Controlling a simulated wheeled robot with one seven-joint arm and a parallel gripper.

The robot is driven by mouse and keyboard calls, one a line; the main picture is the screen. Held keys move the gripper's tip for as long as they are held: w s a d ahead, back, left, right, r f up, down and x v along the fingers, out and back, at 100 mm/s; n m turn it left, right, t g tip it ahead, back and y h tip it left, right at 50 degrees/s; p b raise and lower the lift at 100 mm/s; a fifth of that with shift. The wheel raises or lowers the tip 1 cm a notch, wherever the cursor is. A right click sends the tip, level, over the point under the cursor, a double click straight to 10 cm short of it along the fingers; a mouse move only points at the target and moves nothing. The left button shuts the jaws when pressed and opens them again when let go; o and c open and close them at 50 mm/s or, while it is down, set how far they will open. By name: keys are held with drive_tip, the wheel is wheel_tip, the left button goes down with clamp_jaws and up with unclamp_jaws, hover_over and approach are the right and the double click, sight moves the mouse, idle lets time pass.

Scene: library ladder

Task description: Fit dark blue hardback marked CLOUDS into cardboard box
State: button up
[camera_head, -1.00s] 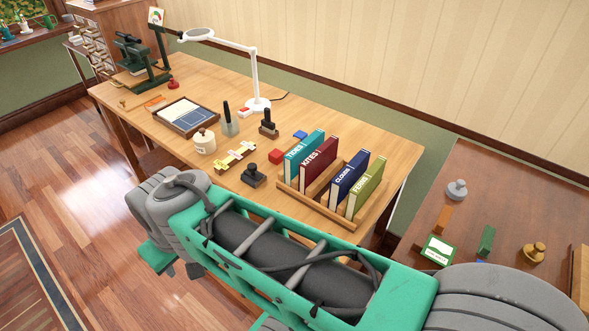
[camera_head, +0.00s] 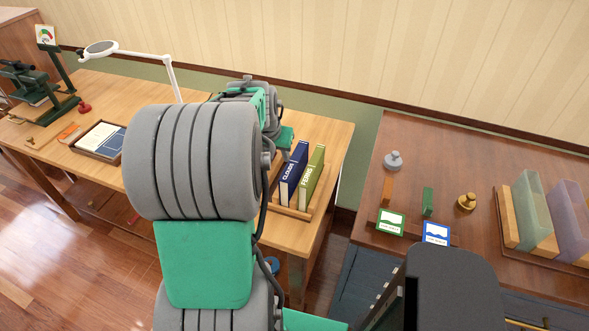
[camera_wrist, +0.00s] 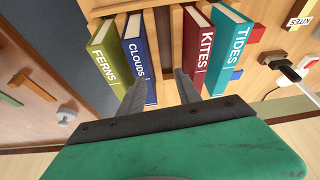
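The dark blue CLOUDS hardback (camera_head: 292,173) stands upright in a wooden rack (camera_head: 291,211) on the desk, beside the olive FERNS book (camera_head: 312,178). In the wrist view CLOUDS (camera_wrist: 139,62) stands between FERNS (camera_wrist: 104,63) and an empty gap in the rack. My gripper (camera_wrist: 160,85) is open and empty, its two fingers apart and pointing at the rack. One finger is close to the lower end of the CLOUDS spine; I cannot tell whether it touches. In the head view my arm hides most of the gripper. I cannot make out a cardboard box.
KITES (camera_wrist: 198,55) and TIDES (camera_wrist: 228,52) stand across the gap. A lamp (camera_head: 168,72) and tray (camera_head: 100,140) are further left. The brown table (camera_head: 440,160) holds a green card (camera_head: 390,222), a blue card (camera_head: 436,233), a brass knob (camera_head: 466,202) and translucent panels (camera_head: 527,212).

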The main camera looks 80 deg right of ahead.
sight(295, 162)
drive_tip(key=shift+m, duration=0.6)
drive_tip(key=s, duration=0.1)
drive_tip(key=s+d, duration=0.1)
drive_tip(key=s+d+f, duration=0.1)
drive_tip(key=s, duration=0.1)
drive_tip(key=shift+f, duration=0.1)
drive_tip(key=p+x, duration=0.1)
drive_tip(key=x, duration=0.5)
drive_tip(key=shift+s+p, duration=0.1)
drive_tip(key=shift+p, duration=0.25)
drive_tip(key=p+x, duration=0.1)
drive_tip(key=x, duration=0.4)
drive_tip(key=shift+d+p, duration=0.1)
drive_tip(key=shift+p, duration=0.25)
clamp_jaws()
drive_tip(key=shift+d, duration=0.1)
